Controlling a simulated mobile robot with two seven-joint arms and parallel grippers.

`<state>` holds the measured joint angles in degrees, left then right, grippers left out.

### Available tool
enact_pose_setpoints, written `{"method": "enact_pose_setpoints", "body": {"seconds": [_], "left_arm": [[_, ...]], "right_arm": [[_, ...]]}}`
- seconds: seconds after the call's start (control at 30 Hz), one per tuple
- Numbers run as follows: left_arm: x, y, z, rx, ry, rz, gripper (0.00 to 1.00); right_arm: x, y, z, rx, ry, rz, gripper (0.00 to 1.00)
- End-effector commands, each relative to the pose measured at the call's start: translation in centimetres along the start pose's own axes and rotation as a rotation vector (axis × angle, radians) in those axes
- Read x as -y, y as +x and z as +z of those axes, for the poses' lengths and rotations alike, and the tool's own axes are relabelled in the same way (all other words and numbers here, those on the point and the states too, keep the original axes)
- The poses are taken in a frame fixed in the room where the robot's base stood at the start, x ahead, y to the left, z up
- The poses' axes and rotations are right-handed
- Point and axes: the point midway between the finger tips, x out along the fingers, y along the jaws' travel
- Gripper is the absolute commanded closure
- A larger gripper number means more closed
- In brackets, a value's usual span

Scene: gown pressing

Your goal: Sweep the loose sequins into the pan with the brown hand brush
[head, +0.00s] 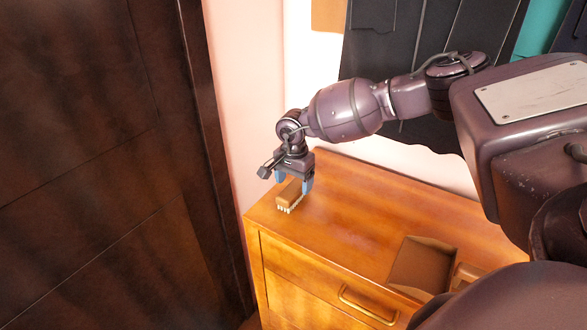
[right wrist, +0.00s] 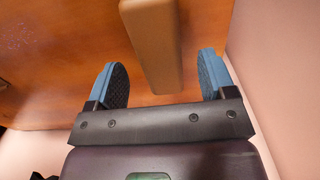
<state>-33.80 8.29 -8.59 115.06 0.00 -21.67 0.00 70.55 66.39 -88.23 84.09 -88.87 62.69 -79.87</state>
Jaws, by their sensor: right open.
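The brown hand brush (head: 289,194) has pale bristles and sits near the far left corner of the wooden cabinet top. Its brown body (right wrist: 153,45) also shows in the right wrist view. My right gripper (head: 293,184) is open above the brush. In the right wrist view its blue fingers (right wrist: 165,82) stand on either side of the brush's near end, with gaps on both sides. A brown, open tray-like pan (head: 423,263) lies near the cabinet's front edge. Faint pale specks, possibly sequins, show on the wood in the right wrist view (right wrist: 18,42). My left gripper is out of view.
The wooden cabinet top (head: 350,218) is clear between brush and pan. A smaller brown item (head: 467,274) is beside the pan, partly hidden by my arm. A dark door (head: 100,160) stands left. Dark garments (head: 430,40) hang behind the cabinet.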

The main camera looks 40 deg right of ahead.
Motion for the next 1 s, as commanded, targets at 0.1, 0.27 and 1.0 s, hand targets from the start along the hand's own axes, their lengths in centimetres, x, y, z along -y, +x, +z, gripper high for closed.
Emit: {"method": "enact_pose_setpoints", "body": {"seconds": [0.1,0.27,1.0], "left_arm": [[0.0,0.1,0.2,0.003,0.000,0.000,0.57],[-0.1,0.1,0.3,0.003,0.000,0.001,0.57],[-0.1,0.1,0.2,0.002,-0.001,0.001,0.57]], "right_arm": [[0.0,1.6,0.0,0.001,0.000,0.002,0.23],[0.0,2.6,0.0,0.000,0.000,0.001,0.23],[0.0,2.8,0.0,0.000,0.000,0.000,0.57]]}}
